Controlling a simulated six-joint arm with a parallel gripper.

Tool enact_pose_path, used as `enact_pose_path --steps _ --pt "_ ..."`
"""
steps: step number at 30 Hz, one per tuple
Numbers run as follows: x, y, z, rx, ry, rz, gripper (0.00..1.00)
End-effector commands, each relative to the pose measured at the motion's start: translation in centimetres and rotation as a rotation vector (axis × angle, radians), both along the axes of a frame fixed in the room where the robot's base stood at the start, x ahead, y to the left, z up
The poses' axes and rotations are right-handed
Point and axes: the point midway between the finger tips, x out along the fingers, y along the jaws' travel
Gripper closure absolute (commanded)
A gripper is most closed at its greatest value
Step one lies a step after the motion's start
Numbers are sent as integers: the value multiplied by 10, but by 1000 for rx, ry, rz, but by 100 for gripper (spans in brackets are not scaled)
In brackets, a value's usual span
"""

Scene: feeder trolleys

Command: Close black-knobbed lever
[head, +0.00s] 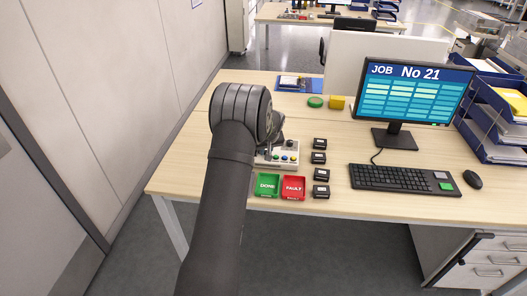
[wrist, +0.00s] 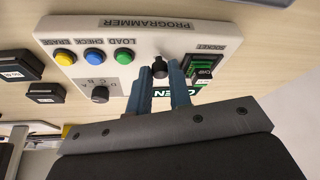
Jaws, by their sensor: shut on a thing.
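The white programmer box (wrist: 120,42) lies under my gripper (wrist: 161,76) in the wrist view, upside down as pictured. The black knob (wrist: 159,65) of its lever sits between my two blue-grey fingertips, and my gripper is shut on it. A dark socket (wrist: 208,62) with a chip in it is just right of the fingers, beside a green label partly covered by a finger. In the head view the box (head: 289,146) shows only in part; my arm hides the lever and the fingers.
Yellow, blue and green buttons (wrist: 94,56) and a black dial (wrist: 100,95) are on the box. A green DONE tray (head: 267,185) and a red FAULT tray (head: 293,187) stand in front. Several small black boxes (head: 319,158), a keyboard (head: 403,178) and a monitor (head: 416,92) are to the right.

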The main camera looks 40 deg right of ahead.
Motion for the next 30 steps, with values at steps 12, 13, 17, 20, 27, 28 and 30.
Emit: enact_pose_path --steps 12,13,17,20,27,28,30 --pt "2 -21 -1 0 -1 394 100" --pt "3 -23 0 -1 -2 421 100" --pt "5 -28 -1 -1 -1 534 100" --pt "7 -31 -1 -1 0 612 100" --pt "10 -37 0 -1 0 749 100" --pt "11 -37 0 -1 0 761 100" --pt "11 -38 -1 -1 0 785 100"
